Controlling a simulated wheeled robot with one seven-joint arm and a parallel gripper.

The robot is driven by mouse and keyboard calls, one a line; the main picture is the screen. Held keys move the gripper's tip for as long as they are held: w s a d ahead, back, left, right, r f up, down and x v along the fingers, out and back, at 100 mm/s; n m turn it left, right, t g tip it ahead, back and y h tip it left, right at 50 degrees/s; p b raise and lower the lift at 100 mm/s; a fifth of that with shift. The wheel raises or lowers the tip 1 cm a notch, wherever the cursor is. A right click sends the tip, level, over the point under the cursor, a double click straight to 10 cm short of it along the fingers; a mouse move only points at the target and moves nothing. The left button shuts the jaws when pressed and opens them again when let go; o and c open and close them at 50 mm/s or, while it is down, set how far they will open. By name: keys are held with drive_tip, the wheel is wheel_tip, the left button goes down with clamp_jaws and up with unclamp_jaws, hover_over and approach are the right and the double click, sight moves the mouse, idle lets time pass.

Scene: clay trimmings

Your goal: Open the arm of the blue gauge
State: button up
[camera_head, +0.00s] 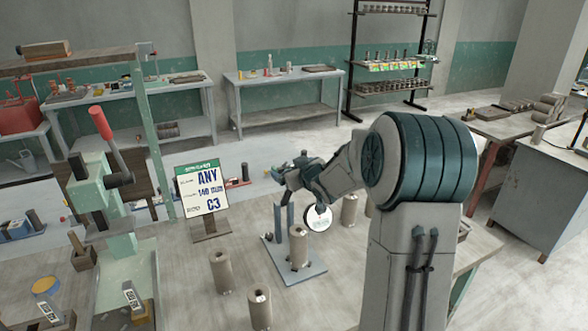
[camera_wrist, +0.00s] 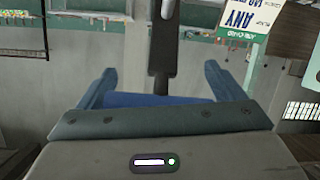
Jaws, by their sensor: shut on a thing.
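The blue gauge stands on the near table in the head view, with a flat blue-grey base (camera_head: 302,272), blue uprights (camera_head: 284,220) and a round white dial (camera_head: 319,218). A grey-brown cylinder (camera_head: 298,247) stands upright on its base. My gripper (camera_head: 281,173) is above the uprights, at the top of the gauge. In the wrist view, my gripper's fingers (camera_wrist: 160,70) stand either side of a dark upright bar (camera_wrist: 160,45), seemingly the gauge's arm. The contact is partly hidden, and my arm hides part of the table behind the gauge.
Cylinders (camera_head: 222,271) stand in front of the gauge and others (camera_head: 349,210) behind it. A job card (camera_head: 201,190) reading "ANY, 140, C3" stands to the left. A green press with a red-handled lever (camera_head: 101,122) is further left. Bare tabletop lies right of the base.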

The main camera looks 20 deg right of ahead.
drive_tip(key=shift+s+f, duration=0.1)
drive_tip(key=shift+f, duration=0.4)
drive_tip(key=o, duration=1)
drive_tip(key=shift+o, duration=0.7)
drive_tip(key=shift+w, duration=0.35)
drive_tip(key=shift+s+d+r, duration=0.15)
drive_tip(key=shift+s+r, duration=0.15)
drive_tip(key=shift+s, duration=0.25)
drive_tip(key=v, duration=1.2)
drive_tip(key=shift+s, duration=0.3)
